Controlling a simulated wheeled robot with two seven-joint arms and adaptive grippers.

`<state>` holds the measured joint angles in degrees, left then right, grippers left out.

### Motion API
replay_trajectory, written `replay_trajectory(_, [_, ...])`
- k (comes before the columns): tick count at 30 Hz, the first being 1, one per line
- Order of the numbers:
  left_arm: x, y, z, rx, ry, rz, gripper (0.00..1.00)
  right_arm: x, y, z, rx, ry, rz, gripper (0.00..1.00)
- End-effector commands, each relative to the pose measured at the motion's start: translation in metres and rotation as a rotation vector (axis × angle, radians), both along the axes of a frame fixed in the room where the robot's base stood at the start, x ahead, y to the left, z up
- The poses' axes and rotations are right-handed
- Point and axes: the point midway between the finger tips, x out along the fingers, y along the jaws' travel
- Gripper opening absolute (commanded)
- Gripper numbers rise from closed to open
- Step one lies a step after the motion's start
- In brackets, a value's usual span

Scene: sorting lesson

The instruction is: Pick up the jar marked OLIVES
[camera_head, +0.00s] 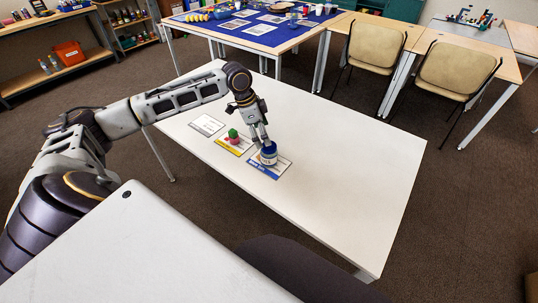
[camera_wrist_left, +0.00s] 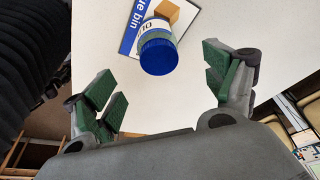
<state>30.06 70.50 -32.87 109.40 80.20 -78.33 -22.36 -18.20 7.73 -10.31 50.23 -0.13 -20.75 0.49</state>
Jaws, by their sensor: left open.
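A jar (camera_head: 269,155) with a blue lid and a white-and-blue label stands upright on a blue-and-white card (camera_head: 265,171) on the white table. The jar also shows in the left wrist view (camera_wrist_left: 158,52), lid towards the camera. Only a few letters of its label show, and I cannot read the whole word. My left gripper (camera_head: 262,142) is just above and beside the jar. In the left wrist view its green-padded fingers are spread wide and empty, with the jar beyond them. My right gripper is not in view.
A tan block (camera_wrist_left: 170,12) lies on the card behind the jar. Green and red blocks (camera_head: 234,138) sit on a yellow-edged card, with a grey-white card (camera_head: 207,125) farther left. The table's right side (camera_head: 370,170) is clear. A dark chair (camera_head: 300,270) is at the front edge.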

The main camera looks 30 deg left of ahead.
Motion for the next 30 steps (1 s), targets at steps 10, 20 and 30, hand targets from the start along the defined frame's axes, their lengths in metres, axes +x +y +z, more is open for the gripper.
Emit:
replay_trajectory(10, [0.009,-0.011,-0.045,-0.001,0.002,0.0,0.85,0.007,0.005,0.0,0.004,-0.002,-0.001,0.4])
replay_trajectory(20, [0.011,-0.014,-0.057,0.0,0.0,0.0,0.85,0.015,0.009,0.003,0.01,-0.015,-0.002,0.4])
replay_trajectory(30, [0.012,-0.016,-0.061,-0.001,0.001,0.0,0.85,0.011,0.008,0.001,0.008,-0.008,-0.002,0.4])
